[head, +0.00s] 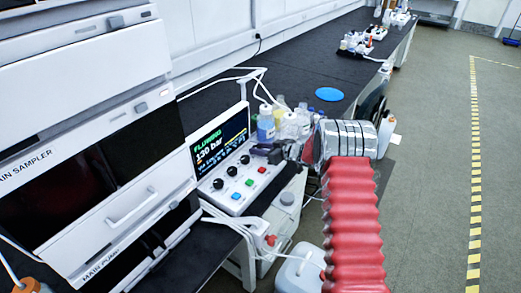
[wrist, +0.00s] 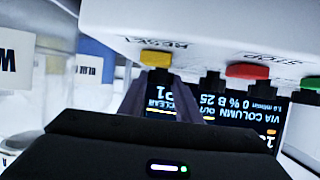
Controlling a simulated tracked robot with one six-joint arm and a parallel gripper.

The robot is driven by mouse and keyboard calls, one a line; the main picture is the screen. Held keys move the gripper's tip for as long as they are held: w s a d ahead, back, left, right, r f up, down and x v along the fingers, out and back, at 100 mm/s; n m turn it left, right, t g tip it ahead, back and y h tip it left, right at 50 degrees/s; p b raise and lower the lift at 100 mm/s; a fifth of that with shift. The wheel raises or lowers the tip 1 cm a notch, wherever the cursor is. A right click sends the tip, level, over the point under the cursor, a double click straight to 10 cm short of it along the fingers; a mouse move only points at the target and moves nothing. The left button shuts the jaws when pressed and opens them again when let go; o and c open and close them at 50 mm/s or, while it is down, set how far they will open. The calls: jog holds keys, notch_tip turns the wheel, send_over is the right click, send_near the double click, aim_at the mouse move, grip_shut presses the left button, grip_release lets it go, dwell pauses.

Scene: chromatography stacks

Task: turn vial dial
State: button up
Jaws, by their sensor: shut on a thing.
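The control panel (head: 240,182) stands at the bench's front edge in the head view, with a row of black dials (head: 231,171) below its lit screen (head: 222,140). My gripper (head: 262,150) is at the right end of this row. In the wrist view the panel is upside down. There my gripper (wrist: 158,80) is shut on the end dial, just by the yellow button (wrist: 157,58); its fingers hide most of that dial. Another black dial (wrist: 213,82) stands free to its right. The dial labels are not readable.
Bottles (head: 266,123) stand behind the panel, close to my gripper. White analyser modules (head: 85,95) fill the left side. White tubing (head: 235,222) hangs below the panel, near a white canister (head: 298,268). The floor at right is clear.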

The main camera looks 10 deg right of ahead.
jog(key=shift+w+d+n+g+y, duration=0.15)
jog(key=shift+d+n+g+y, duration=0.05)
jog(key=shift+n+g+y, duration=0.5)
jog(key=o, duration=0.8)
jog(key=v, duration=1.3)
jog(key=shift+s+d, duration=0.25)
jog(key=shift+s, duration=0.1)
